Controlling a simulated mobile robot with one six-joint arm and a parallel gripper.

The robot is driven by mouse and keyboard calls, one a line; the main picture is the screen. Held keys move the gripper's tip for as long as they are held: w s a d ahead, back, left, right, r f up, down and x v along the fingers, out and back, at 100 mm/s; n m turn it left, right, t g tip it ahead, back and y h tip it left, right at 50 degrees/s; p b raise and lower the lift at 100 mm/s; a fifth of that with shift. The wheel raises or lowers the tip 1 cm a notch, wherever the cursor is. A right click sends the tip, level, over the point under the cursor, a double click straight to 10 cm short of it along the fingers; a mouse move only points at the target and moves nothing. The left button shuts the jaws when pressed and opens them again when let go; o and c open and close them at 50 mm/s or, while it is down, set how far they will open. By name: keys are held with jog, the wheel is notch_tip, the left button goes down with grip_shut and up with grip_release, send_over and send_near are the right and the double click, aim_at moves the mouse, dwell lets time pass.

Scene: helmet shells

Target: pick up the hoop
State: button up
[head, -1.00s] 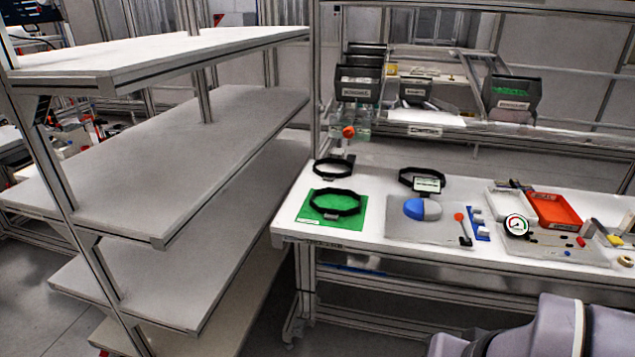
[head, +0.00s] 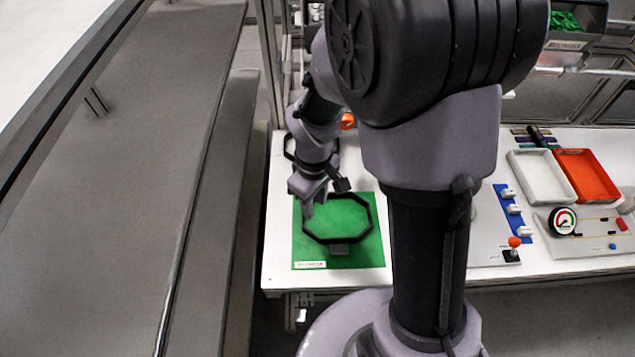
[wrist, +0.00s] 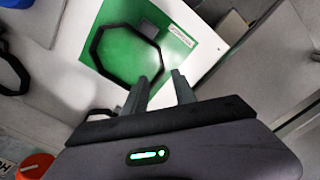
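A black octagonal hoop (head: 370,219) lies on a green mat (head: 307,252) at the left end of the white table. A small grey tab sits on its near edge. My gripper (head: 307,208) is above the mat at the hoop's left side, with its fingers pointing down. In the wrist view the hoop (wrist: 95,45) lies just beyond the fingertips of my gripper (wrist: 161,76).
To the right are a white tray (head: 541,178), an orange tray (head: 588,176) and a board with a dial (head: 563,221). My arm covers the table's middle.

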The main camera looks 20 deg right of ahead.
jog(key=b, duration=0.4)
send_over(316, 236)
notch_tip(316, 236, down, 10)
jog(key=shift+s+f, duration=0.15)
jog(key=shift+f, duration=0.05)
jog(key=f+b, duration=0.2)
jog(key=f, duration=0.3)
jog(key=shift+w+f, duration=0.2)
jog(key=shift+r, duration=0.1)
grip_shut()
